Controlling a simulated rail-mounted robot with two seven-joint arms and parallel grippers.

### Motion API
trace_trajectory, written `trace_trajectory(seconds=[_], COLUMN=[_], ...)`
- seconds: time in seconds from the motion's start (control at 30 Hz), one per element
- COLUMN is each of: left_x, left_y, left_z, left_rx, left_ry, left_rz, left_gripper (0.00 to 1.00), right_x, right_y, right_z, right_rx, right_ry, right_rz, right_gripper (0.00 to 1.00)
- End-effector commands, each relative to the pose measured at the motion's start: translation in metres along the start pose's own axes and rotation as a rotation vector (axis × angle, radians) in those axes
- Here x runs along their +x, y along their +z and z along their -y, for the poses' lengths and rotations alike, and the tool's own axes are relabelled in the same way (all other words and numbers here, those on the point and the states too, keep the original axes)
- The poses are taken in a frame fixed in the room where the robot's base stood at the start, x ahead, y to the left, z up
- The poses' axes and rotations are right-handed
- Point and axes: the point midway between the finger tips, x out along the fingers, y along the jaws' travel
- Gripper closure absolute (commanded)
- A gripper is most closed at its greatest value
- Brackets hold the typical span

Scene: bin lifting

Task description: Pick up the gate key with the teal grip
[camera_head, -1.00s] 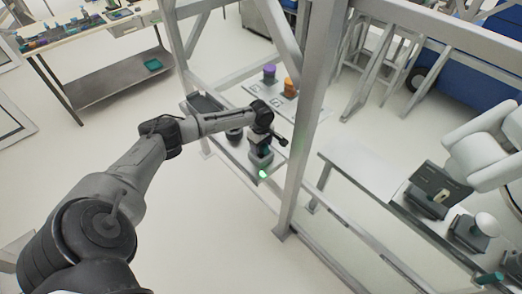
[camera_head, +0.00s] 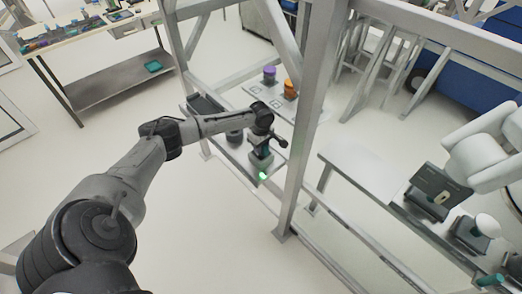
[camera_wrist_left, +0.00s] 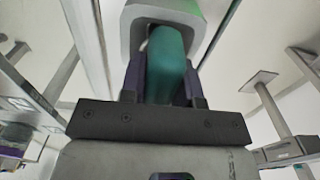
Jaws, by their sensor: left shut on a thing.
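The gate key's teal grip (camera_wrist_left: 163,65) shows large in the left wrist view, upright between the two dark fingers. My left gripper (camera_head: 264,141) is shut on it, above a small grey stand (camera_head: 260,158) with a lit green lamp (camera_head: 263,176) in the head view. In the wrist view a pale grey rounded housing (camera_wrist_left: 132,30) arches around the top of the grip. The key's far end is hidden, and I cannot tell whether it is still seated.
A purple knob (camera_head: 269,73) and an orange knob (camera_head: 290,87) stand on a pale panel behind the stand. A grey frame post (camera_head: 304,130) rises close to its right. A bench (camera_head: 355,180) stands at right, and open floor lies in front.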

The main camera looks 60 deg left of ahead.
Motion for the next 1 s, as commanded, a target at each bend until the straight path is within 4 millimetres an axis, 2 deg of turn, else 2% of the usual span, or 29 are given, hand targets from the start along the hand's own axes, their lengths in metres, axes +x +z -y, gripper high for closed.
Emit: trace_trajectory(seconds=[0.17,0.5,0.7,1.0], left_x=[-0.008,-0.065,-0.090,-0.101], left_y=[0.000,0.000,0.000,0.000], left_z=[-0.001,-0.001,-0.001,-0.001], left_rx=[0.000,0.000,0.000,-0.001], left_ry=[0.003,0.004,0.003,0.002], left_rz=[0.000,0.000,0.000,0.000], left_gripper=[1.00,1.00,1.00,1.00], right_x=[-0.001,-0.004,-0.004,-0.004], right_y=[-0.001,-0.001,-0.001,-0.001], right_z=[0.001,0.000,-0.002,-0.003], right_rx=[0.002,0.001,-0.005,-0.008], right_ry=[-0.002,-0.001,0.004,0.007], right_rz=[0.000,0.000,0.001,0.001], right_gripper=[1.00,1.00,1.00,1.00])
